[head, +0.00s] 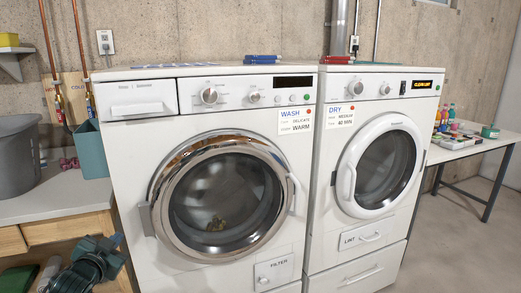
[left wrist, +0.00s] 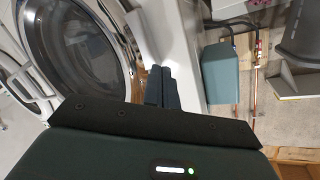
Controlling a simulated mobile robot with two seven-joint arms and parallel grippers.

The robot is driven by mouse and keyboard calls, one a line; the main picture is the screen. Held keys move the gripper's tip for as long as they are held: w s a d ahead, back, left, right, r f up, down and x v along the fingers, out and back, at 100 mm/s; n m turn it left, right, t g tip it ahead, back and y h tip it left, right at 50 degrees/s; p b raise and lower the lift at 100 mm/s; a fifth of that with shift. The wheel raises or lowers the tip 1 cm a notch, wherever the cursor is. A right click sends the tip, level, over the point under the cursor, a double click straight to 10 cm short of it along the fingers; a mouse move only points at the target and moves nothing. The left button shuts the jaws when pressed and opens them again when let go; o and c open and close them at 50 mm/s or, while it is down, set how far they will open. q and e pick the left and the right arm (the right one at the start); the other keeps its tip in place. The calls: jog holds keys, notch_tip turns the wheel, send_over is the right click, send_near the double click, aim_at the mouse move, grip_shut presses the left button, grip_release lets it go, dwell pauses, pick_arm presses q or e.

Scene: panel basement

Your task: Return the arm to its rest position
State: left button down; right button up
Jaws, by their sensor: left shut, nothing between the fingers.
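My left gripper (head: 114,241) is low at the left in the head view, in front of the wooden bench and beside the washer's lower left side. Its dark fingers are shut together and empty, and they also show in the left wrist view (left wrist: 162,88). The washer (head: 221,108) has its round door (head: 170,220) shut. The washer's door shows at the upper left of the left wrist view (left wrist: 82,45). My right gripper is in neither view.
The dryer (head: 330,170) stands to the right of the washer. A bench (head: 60,195) at the left holds a grey bin (head: 18,160) and a teal bin (head: 90,152). A table (head: 480,148) with several bottles is at the far right. Open floor (head: 440,245) lies before it.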

pick_arm(q)
jog(key=s+d+f+g+h, duration=0.3)
jog(key=s+d+f+h, duration=0.1)
jog(key=s+d+f, duration=1.2)
jog(key=s+d+r+n+g+p, duration=0.1)
jog(key=s+d, duration=0.3)
jog(key=s, duration=0.4)
jog(key=s+d+r+n+g+h+p, duration=0.1)
jog(key=s+d+p, duration=0.3)
jog(key=s, duration=0.3)
jog(key=shift+s+d+r, duration=0.15)
jog(key=shift+s+d, duration=0.2)
jog(key=shift+d, duration=0.35)
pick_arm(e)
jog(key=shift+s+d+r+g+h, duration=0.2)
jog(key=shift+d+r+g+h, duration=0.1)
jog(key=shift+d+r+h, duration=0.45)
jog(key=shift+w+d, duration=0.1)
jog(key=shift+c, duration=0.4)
